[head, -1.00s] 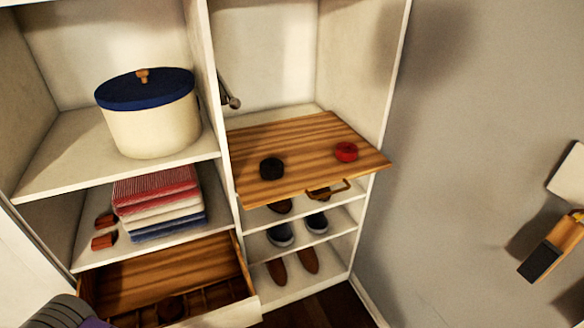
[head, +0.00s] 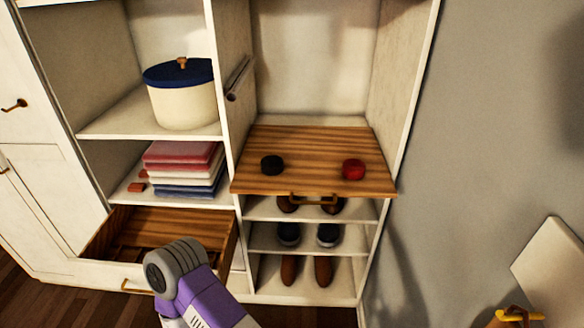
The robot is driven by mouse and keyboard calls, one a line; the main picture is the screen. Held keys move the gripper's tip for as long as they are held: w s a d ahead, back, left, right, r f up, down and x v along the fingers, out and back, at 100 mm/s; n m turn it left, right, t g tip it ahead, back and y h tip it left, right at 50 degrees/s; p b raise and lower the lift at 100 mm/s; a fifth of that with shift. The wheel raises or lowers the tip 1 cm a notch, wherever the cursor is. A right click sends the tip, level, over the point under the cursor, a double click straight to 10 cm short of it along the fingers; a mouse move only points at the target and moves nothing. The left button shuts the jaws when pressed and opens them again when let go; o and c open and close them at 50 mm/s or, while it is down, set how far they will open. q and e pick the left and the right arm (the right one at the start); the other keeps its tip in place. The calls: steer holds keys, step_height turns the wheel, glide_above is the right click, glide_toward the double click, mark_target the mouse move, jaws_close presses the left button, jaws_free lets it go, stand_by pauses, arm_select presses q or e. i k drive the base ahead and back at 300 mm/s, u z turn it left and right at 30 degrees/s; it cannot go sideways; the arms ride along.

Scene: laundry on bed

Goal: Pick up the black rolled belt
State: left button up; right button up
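The black rolled belt (head: 272,165) lies on the left part of a pulled-out wooden shelf (head: 315,150) in the head view. It is a small dark round coil with bare wood around it. Neither of my grippers shows in the view. Part of my own purple and grey arm (head: 196,290) rises from the bottom, in front of the lower left drawer, well below and left of the belt. Nothing covers the belt.
A red rolled belt (head: 353,169) lies right of the black one. Shoes (head: 307,270) stand on shelves below. An open drawer (head: 165,227), folded cloths (head: 185,168) and a blue-lidded round box (head: 183,100) are left of a divider. A yellow object (head: 518,315) is at bottom right.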

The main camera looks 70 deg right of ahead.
mark_target(271, 165)
steer(key=z, duration=1.75)
